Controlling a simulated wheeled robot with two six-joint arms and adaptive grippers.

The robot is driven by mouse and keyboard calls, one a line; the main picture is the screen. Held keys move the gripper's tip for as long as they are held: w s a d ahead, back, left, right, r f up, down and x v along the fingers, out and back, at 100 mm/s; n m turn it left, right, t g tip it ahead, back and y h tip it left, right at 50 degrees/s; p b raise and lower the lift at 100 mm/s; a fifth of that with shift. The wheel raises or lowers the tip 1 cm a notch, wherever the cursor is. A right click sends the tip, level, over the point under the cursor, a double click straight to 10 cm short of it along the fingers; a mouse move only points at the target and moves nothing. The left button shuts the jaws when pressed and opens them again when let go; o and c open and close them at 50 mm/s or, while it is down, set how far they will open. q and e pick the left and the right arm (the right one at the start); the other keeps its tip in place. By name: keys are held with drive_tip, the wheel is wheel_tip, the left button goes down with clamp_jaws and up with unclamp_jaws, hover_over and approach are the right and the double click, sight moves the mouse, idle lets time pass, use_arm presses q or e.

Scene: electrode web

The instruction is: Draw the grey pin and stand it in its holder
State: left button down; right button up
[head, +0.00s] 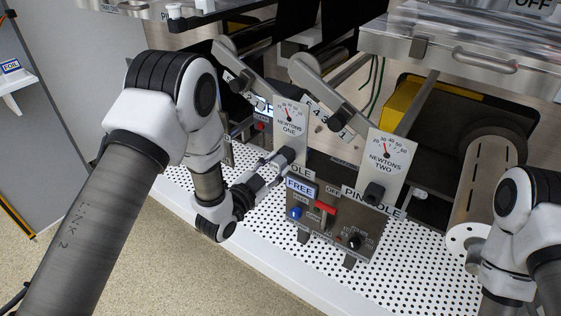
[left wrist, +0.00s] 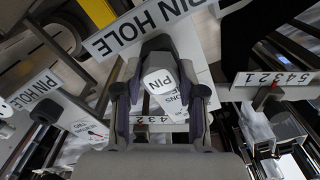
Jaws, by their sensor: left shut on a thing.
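The grey pin (left wrist: 160,80), its pale end marked PIN, sits between the fingers of my left gripper (left wrist: 160,98) in the left wrist view. In the head view my left gripper (head: 281,161) reaches the lower part of the NEWTONS ONE plate (head: 291,125), and its fingers are shut on the pin there. A PIN HOLE label (left wrist: 146,27) is close behind the pin. I cannot tell how deep the pin sits in the plate. The holder cannot be made out for certain. My right arm shows at the right edge; its gripper is out of view.
The NEWTONS TWO plate (head: 387,160) with a dark knob (head: 374,193) stands to the right. A control box (head: 335,222) with a blue button and red switch is just below my gripper. The perforated white deck (head: 270,240) has free room in front. A metal roller (head: 480,195) is at right.

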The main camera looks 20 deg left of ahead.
use_arm(q)
drive_tip(key=shift+s+a, duration=0.2)
drive_tip(key=shift+s, duration=0.35)
drive_tip(key=shift+v, duration=1.85)
drive_tip(key=shift+x, duration=2.55)
drive_tip(key=c, duration=0.8)
unclamp_jaws()
drive_tip(key=shift+r, duration=0.1)
drive_tip(key=shift+o, duration=1)
